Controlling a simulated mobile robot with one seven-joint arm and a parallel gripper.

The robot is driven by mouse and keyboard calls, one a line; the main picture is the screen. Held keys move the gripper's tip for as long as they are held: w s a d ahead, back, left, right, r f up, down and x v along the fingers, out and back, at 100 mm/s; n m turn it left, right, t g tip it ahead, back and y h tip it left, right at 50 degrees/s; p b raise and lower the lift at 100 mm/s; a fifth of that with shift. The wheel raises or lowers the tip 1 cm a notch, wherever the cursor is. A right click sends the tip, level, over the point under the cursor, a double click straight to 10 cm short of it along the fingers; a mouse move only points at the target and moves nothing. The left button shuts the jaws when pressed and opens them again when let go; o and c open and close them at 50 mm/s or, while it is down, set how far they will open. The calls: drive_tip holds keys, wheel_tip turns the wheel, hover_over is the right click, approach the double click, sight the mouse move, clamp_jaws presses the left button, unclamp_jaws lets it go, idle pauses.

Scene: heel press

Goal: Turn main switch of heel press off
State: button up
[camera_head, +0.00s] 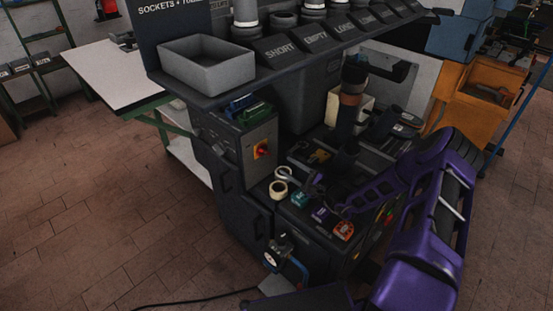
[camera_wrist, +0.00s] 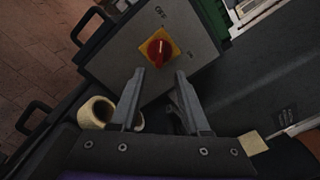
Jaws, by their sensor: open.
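The main switch is a red rotary knob (camera_wrist: 158,50) on a yellow plate, fixed to a grey box face (camera_wrist: 185,28). An OFF label is near the box's upper edge. In the head view the switch (camera_head: 262,149) is on the side of the heel press's control box. My gripper (camera_wrist: 158,80) is open in the wrist view. Its fingertips lie below the knob in the picture, one to each side, with nothing between them. In the head view my gripper (camera_head: 312,188) is low and right of the switch.
Tape rolls (camera_head: 279,188) and small coloured boxes (camera_head: 343,231) lie on the press's ledge near my gripper. A grey bin (camera_head: 207,66) stands on the shelf above the switch. Dark handles (camera_wrist: 88,22) stick out at the left in the wrist view. Open floor lies at the left.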

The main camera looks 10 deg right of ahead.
drive_tip(key=v, duration=0.7)
drive_tip(key=shift+s, duration=0.1)
